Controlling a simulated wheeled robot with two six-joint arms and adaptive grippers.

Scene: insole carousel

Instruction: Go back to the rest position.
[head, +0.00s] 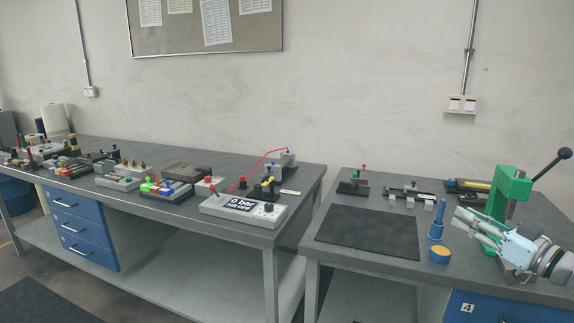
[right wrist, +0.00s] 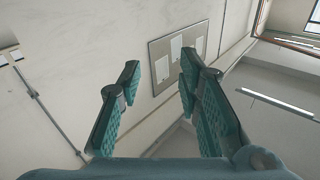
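My right gripper (head: 468,228) shows at the right of the head view, in front of the green press and above the right workbench. Its fingers point left and slightly up. My left gripper is not in the head view.
The right workbench (head: 325,275) carries a dark mat (head: 370,231), a blue peg (head: 437,220), a yellow-topped cylinder (head: 440,254) and a green lever press (head: 507,197). The left workbench (head: 240,229) holds several fixtures and a "0 bar" box (head: 243,208). A gap separates the benches.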

